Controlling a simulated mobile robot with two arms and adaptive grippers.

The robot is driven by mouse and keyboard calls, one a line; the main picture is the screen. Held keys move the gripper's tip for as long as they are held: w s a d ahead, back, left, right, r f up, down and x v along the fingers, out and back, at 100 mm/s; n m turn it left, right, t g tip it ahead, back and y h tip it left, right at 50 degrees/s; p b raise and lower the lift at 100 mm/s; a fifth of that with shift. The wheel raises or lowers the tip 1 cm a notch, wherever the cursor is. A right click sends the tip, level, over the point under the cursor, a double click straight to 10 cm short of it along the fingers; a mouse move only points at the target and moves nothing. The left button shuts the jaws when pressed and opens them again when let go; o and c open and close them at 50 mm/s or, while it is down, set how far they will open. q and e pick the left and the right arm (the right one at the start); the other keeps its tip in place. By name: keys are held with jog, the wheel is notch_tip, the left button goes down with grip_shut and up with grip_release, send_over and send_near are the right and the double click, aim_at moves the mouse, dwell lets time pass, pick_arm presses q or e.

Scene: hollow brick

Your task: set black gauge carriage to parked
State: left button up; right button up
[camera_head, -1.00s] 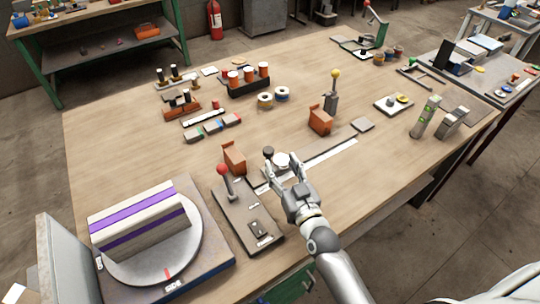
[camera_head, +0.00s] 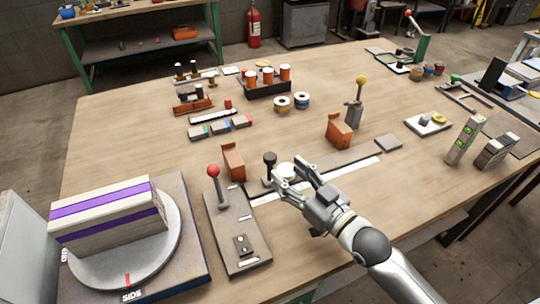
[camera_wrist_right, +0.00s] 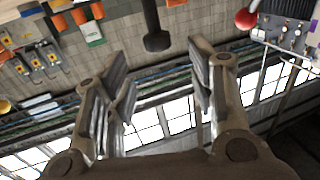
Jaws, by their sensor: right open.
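The black gauge carriage shows as a black knob on a short post (camera_head: 270,159) at the left part of a grey rail (camera_head: 345,158) with a white strip along its front. The knob also shows in the wrist view (camera_wrist_right: 156,41), beyond the fingertips. My right gripper (camera_head: 286,174) is open, just to the right of and nearer than the knob, and appears empty. Its two spread fingers show in the wrist view (camera_wrist_right: 160,75). A round white piece (camera_head: 287,170) is partly hidden behind the fingers. My left gripper is out of view.
Orange blocks (camera_head: 233,162) and (camera_head: 339,131) stand behind the rail. A red-knobbed lever (camera_head: 214,172) on a grey plate (camera_head: 232,225) stands left of the gripper. A yellow-knobbed lever (camera_head: 361,80) stands farther back. A turntable (camera_head: 155,255) bears a striped block. The table's middle left is clear.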

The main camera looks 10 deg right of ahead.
aim_at(274, 160)
jog(key=x, duration=0.8)
jog(key=shift+d, duration=0.1)
jog(key=shift+c, duration=0.4)
grip_shut()
